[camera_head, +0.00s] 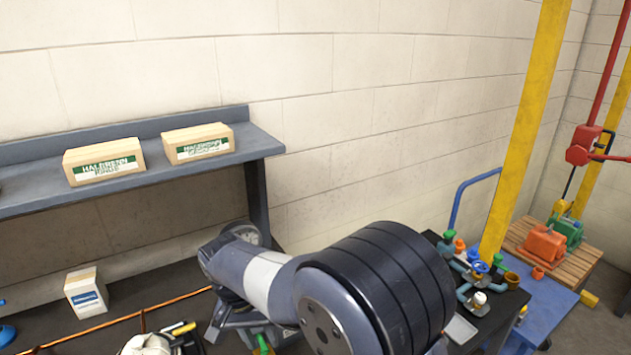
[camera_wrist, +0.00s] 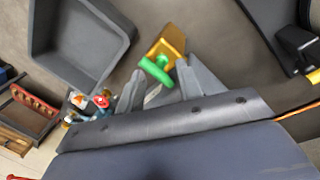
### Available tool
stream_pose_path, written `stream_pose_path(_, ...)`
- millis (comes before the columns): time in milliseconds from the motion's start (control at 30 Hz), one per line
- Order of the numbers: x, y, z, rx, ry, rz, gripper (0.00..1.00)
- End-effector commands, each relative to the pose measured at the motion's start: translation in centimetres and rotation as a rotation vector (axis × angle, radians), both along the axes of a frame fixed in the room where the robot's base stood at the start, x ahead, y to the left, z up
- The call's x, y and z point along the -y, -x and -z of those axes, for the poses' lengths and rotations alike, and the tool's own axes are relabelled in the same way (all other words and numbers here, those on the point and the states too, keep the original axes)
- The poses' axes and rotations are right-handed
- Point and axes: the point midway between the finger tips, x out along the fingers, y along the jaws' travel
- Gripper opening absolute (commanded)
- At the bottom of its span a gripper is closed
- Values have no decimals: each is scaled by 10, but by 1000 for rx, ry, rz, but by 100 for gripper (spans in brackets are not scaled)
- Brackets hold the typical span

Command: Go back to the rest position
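My gripper (camera_wrist: 160,72) shows in the wrist view with its two grey fingers spread apart. A green handle-like piece (camera_wrist: 153,70) lies just beyond the fingertips, joined to or against a yellow-orange block (camera_wrist: 168,44). I see no finger closed on it; contact is unclear. In the head view my arm reaches across the lower middle and hides much of the gripper; a bit of green (camera_head: 262,343) shows below it. An orange motor (camera_head: 541,245) and a green motor (camera_head: 568,231) sit on a wooden pallet (camera_head: 520,233) at the right.
A shelf (camera_head: 40,198) carries two cartons (camera_head: 104,161). A small white box (camera_head: 87,293) stands on the dark bench at left, near an orange cord (camera_head: 130,314). A blue cart with valves (camera_head: 470,265) and a yellow post (camera_head: 525,125) stand right. A grey tray (camera_wrist: 82,40) is in the wrist view.

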Motion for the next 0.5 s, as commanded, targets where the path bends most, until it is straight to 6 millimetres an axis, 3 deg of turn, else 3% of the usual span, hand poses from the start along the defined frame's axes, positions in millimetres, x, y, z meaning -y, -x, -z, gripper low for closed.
stream_pose_path(300, 1, -1, 0, 0, 0, 250, 34)
stream_pose_path(500, 2, -1, 0, 1, -1, 319, 34)
